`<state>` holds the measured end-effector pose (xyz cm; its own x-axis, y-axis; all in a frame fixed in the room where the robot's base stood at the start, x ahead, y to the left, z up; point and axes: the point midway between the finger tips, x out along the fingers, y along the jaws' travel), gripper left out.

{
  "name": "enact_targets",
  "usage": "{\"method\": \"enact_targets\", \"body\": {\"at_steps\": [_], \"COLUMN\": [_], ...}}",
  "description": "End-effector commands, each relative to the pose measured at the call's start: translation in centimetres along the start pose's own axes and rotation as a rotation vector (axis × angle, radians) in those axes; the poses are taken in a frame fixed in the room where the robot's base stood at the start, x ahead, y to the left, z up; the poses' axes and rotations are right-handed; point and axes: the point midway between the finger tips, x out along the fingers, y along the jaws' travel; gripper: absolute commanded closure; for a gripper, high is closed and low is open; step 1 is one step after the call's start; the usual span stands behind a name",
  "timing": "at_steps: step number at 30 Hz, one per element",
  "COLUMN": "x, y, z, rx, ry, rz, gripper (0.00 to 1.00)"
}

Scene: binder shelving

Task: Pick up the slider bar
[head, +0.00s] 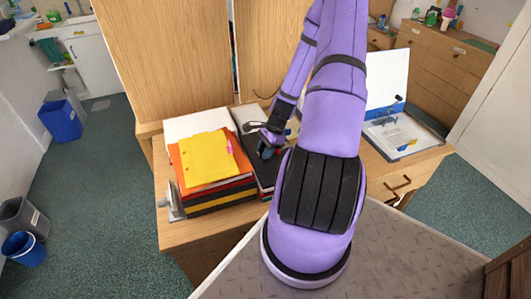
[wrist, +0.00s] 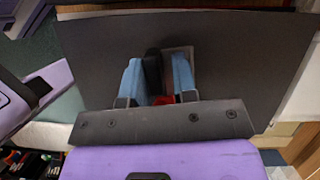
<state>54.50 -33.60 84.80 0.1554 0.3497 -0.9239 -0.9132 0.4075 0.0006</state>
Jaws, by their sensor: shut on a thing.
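My gripper (wrist: 157,78) shows in the wrist view with its two blue fingers closed around a narrow black upright piece, which looks like the slider bar (wrist: 153,70). A small red part shows at its base. Behind it is a wide dark flat cover (wrist: 95,45), with a small grey plate beside the right finger. In the head view my gripper (head: 267,147) is low over a black binder (head: 268,173) on the wooden desk, partly hidden by my arm. The slider bar cannot be made out there. I cannot tell whether it is clear of the cover.
A stack of folders topped by a yellow one (head: 207,160) stands left of the gripper. A grey metal piece (head: 174,201) is at the desk's left edge. An open binder with papers (head: 396,135) lies at right. Tall wooden panels (head: 165,60) rise behind.

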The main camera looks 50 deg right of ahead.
Motion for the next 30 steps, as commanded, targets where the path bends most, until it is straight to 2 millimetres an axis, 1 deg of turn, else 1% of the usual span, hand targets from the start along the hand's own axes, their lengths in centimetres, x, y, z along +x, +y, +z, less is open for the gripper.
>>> {"method": "enact_targets", "body": {"at_steps": [6,8,15,21,24,30], "x": [-2.5,-3.0,-5.6,-7.5,-8.2,-9.1], "y": [0.0,0.5,2.5,4.0,4.6,5.2], "z": [0.9,-0.6,-5.4,-9.0,-10.4,-12.0], "rx": [-0.001,0.005,0.005,0.003,0.002,0.0], "ry": [0.002,0.002,0.002,0.002,0.002,0.001], "rz": [-0.002,-0.003,-0.003,-0.002,-0.002,-0.001], "gripper": [0.91,0.91,0.91,0.91,0.91,0.91]}}
